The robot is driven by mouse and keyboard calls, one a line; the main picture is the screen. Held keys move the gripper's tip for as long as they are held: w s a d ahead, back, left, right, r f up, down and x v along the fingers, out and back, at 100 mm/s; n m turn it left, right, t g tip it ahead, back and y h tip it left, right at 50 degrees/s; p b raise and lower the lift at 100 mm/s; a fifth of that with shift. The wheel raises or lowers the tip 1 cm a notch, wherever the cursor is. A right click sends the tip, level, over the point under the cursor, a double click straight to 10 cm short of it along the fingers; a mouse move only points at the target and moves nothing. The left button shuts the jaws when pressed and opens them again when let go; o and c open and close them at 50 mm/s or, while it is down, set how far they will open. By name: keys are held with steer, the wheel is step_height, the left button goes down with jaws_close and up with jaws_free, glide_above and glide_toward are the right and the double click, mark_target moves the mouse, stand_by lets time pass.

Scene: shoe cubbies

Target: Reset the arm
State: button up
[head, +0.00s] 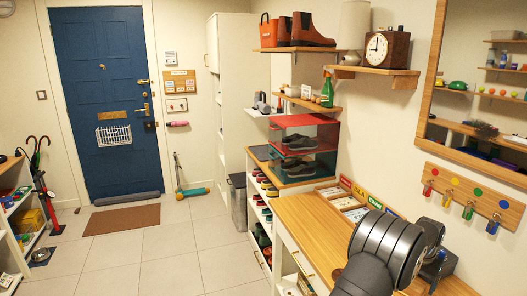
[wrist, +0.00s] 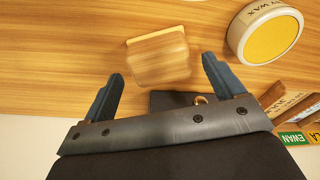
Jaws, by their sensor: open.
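My gripper (wrist: 162,82) shows in the wrist view with its two dark blue fingers spread apart and nothing between them. A wooden block-like thing (wrist: 157,60) with a pale yellow edge lies just beyond the fingertips, apart from them. In the head view my dark arm stands at the lower right over the wooden bench top (head: 300,215); the gripper itself is hard to make out there.
A round wax tin (wrist: 270,32) lies right of the fingers. A dark flat thing with a ring (wrist: 175,100) is partly hidden by the gripper. Name tags (wrist: 292,138) lie lower right. A hook rack (head: 470,195) and mirror (head: 475,90) are on the right wall.

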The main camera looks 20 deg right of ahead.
steer(key=shift+r, duration=0.7)
steer(key=shift+f, duration=0.1)
